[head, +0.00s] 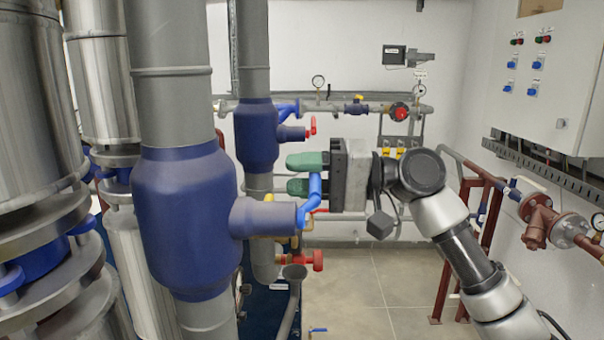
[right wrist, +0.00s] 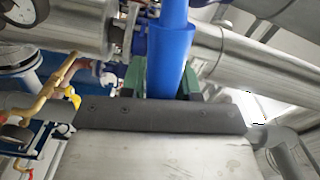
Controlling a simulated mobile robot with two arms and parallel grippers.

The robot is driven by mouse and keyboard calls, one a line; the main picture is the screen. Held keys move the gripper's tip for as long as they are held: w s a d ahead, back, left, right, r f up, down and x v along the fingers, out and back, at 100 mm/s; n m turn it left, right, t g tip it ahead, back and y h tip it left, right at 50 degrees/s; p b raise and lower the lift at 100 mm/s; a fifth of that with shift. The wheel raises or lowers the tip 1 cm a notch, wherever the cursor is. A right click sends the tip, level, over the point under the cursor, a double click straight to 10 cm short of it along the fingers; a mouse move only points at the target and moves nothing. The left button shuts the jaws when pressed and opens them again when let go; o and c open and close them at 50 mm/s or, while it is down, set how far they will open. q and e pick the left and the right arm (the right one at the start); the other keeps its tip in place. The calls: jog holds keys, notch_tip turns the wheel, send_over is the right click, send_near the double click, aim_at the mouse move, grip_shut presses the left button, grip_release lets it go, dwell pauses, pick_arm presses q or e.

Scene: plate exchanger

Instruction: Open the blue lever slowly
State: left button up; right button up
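The blue lever (head: 312,194) sits at the end of the short grey pipe stub, beside the large blue valve body (head: 190,205). It is bent and its upper part reaches my right gripper (head: 308,174). The gripper's two green fingers are one above the other, with a narrow gap between them. In the right wrist view the lever (right wrist: 168,62) runs down to the palm, with a green finger showing on either side. It covers part of the fingers, so I cannot tell whether they press on it. My left gripper is not in view.
Behind the lever, a second blue valve body (head: 256,138) carries a red handle (head: 312,125). A red valve (head: 312,260) lies below. Large steel cylinders stand at left. A rust-red pipe assembly (head: 545,222) and a control cabinet (head: 550,80) are at right. Floor shows below my right arm.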

grip_shut()
jog(key=shift+s+r+n, duration=0.15)
jog(key=shift+r+n, duration=0.5)
jog(key=shift+n, duration=0.05)
jog(key=shift+o, duration=2.3)
grip_release()
jog(key=shift+d+f, duration=0.1)
jog(key=d+b, duration=0.3)
jog(key=d, duration=0.7)
jog(key=shift+d+b, duration=0.35)
jog(key=shift+b, duration=0.05)
